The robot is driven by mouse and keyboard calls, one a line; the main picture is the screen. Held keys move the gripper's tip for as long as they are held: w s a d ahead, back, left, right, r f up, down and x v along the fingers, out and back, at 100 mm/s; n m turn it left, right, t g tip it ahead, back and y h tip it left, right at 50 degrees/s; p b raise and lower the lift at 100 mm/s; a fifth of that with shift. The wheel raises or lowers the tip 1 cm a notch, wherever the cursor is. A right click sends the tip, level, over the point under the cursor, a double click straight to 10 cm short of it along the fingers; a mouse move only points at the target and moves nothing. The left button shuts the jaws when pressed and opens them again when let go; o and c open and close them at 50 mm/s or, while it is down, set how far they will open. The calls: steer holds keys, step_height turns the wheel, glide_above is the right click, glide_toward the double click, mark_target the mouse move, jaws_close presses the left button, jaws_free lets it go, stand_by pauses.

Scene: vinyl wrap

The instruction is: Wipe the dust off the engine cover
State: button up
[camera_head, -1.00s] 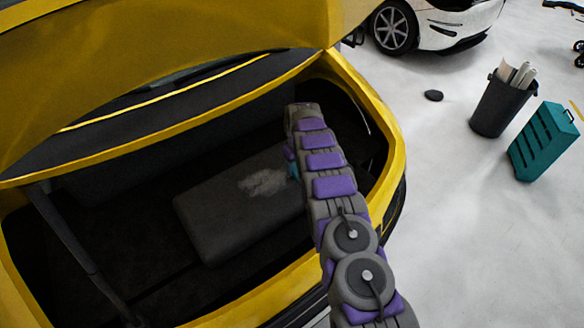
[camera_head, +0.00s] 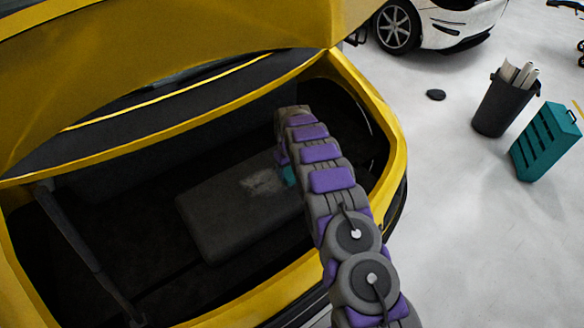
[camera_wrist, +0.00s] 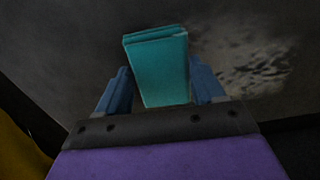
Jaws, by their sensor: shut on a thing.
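The dark grey engine cover (camera_head: 218,215) lies in the open bay of the yellow car. A pale patch of dust (camera_head: 262,183) marks its upper right part; the dust also shows in the wrist view (camera_wrist: 255,65), to the right of my gripper. My gripper (camera_wrist: 160,85) is shut on a teal block-like wiper (camera_wrist: 158,65), held between two blue fingers. In the head view a bit of the teal wiper (camera_head: 289,175) shows beside my arm, at the right edge of the dust. My arm hides the gripper there. I cannot tell whether the wiper touches the cover.
The raised yellow hood (camera_head: 170,60) hangs over the bay, and a dark strut (camera_head: 75,240) stands at its left. The yellow rim (camera_head: 395,150) borders the bay at right. A bin (camera_head: 503,105) and a teal case (camera_head: 545,140) stand on the floor outside.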

steer(key=shift+s+a+f, duration=0.1)
steer(key=shift+s+a, duration=0.7)
steer(key=shift+a, duration=0.2)
